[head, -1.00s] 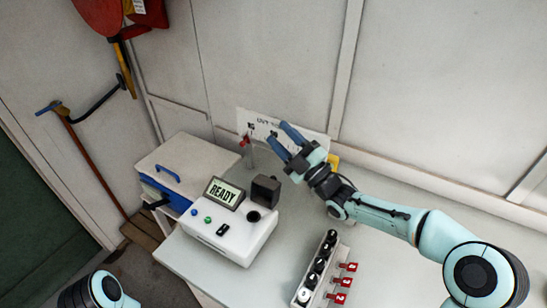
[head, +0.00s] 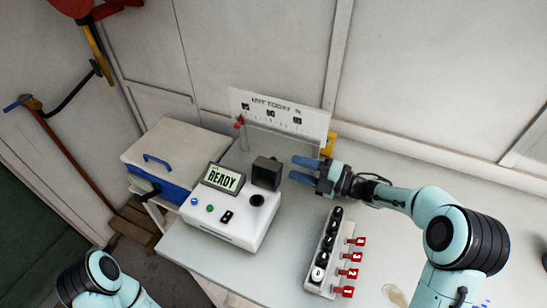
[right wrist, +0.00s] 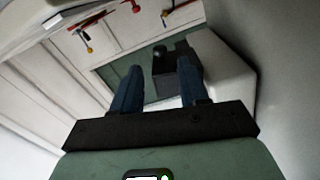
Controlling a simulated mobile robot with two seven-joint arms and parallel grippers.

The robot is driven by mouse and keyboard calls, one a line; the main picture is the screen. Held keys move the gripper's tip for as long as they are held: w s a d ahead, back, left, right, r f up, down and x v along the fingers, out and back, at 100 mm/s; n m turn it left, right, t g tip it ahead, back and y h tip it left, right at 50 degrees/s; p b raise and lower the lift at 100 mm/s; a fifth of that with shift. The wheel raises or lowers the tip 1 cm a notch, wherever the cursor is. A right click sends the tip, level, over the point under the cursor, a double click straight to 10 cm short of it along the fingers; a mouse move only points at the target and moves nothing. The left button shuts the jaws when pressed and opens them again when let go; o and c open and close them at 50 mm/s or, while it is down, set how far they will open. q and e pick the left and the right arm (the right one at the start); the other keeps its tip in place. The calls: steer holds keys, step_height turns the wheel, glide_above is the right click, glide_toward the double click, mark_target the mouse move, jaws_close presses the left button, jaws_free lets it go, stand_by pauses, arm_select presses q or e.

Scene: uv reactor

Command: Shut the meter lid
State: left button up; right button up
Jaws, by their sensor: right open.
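The meter (head: 228,226) is a white box on the bench with a tilted screen reading READY. Its dark lid (head: 267,173) stands raised at the back right corner, behind the round dark well (head: 257,200), which is uncovered. My right gripper (head: 302,170) is open and empty, just right of the lid, its blue fingers pointing left towards it. A small gap shows between fingertips and lid. In the right wrist view the dark lid (right wrist: 180,80) shows between and beyond the fingers (right wrist: 158,85). Only part of my left arm shows at bottom left; its gripper is out of view.
A white board (head: 280,116) stands at the back by the wall. A blue cooler with a white top (head: 180,150) is left of the meter.

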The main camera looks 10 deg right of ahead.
mark_target(274, 157)
arm_select(q)
steer(key=shift+w+r+p, duration=0.75)
steer(key=shift+w+r, duration=0.05)
steer(key=shift+r, duration=0.35)
arm_select(e)
steer(key=x, duration=0.8)
steer(key=shift+w, duration=0.15)
steer(key=shift+c, duration=0.2)
jaws_close()
